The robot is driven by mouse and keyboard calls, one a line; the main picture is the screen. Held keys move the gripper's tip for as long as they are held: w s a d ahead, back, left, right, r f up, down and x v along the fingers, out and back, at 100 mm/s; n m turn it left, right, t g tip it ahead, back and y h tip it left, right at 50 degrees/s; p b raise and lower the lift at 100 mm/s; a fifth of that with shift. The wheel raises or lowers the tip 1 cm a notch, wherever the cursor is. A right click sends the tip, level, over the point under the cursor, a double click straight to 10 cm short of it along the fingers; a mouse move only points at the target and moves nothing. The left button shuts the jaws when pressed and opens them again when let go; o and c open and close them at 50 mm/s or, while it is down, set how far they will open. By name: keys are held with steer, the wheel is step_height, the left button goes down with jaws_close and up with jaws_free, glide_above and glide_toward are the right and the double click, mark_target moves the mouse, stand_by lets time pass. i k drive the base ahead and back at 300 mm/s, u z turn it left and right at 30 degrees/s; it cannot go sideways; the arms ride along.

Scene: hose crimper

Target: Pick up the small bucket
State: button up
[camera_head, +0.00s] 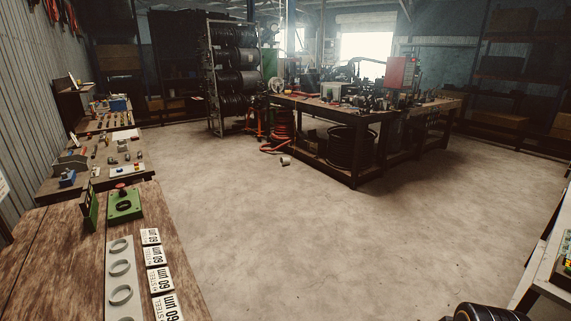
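A small pale, round-sided object (285,161) sits on the concrete floor in front of the workbench's left end, close to a red hose. It may be the small bucket, but it is too small and far away to be sure. Whether it stands upright or lies on its side cannot be told. My gripper is not in view. A dark rounded part at the bottom right edge looks like part of my own arm, well apart from the pale object.
A wooden table (40,262) with rings, labels and a green fixture (125,205) stands at left. A workbench (352,122) with a red machine (400,73) stands ahead. A hose rack (235,75) stands behind. A white-topped table (552,265) is at right. The middle floor is clear.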

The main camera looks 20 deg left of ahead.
mark_target(285, 161)
steer(key=u, duration=0.2)
steer(key=i, duration=3.7)
steer(key=u, duration=0.5)
steer(key=i, duration=2.65)
steer(key=u, duration=0.6)
steer(key=i, duration=2.35)
steer(key=u, duration=0.3)
steer(key=i, duration=1.85)
steer(key=u, duration=0.15)
